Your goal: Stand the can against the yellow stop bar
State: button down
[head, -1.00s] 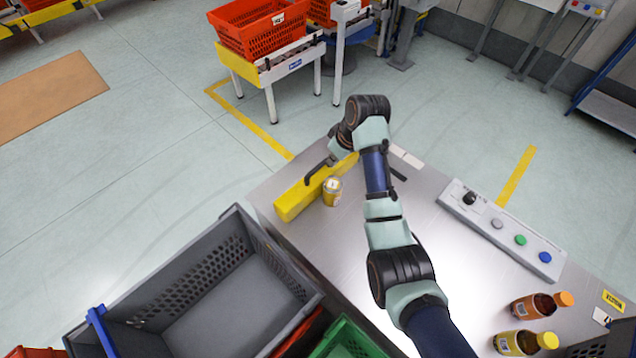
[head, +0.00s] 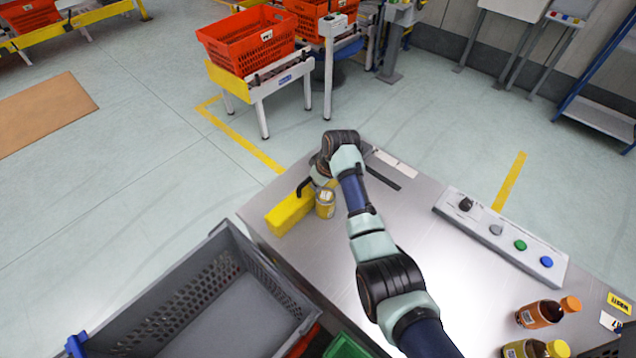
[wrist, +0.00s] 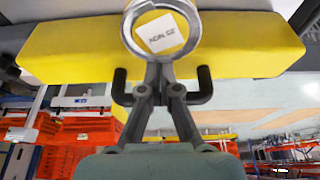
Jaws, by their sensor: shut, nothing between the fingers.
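The yellow can (head: 325,205) stands upright on the metal table, on the right side of the yellow stop bar (head: 287,213). It looks touching or very close to the bar; I cannot tell if a thin gap is left. In the wrist view, a grey ring with a white label inside, which looks like the can's top (wrist: 160,34), overlaps the yellow bar (wrist: 75,45). My gripper (wrist: 160,70) is shut and empty, with its fingers right at the ring's near edge. In the head view, my wrist partly hides the gripper and the bar's far end.
A button panel (head: 498,238) lies at the table's right, with two bottles (head: 540,314) (head: 522,349) near the front right. A grey tote (head: 180,315) stands at the left front. The table middle is clear apart from my arm.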

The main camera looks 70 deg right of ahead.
jog(key=shift+r, duration=0.1)
jog(key=shift+s+a+r+p, duration=0.2)
jog(key=shift+s+p, duration=0.3)
jog(key=shift+p, duration=0.75)
jog(key=shift+s+p, duration=0.25)
jog(key=shift+p, duration=0.15)
jog(key=shift+s+a+f, duration=0.1)
jog(key=shift+f, duration=0.1)
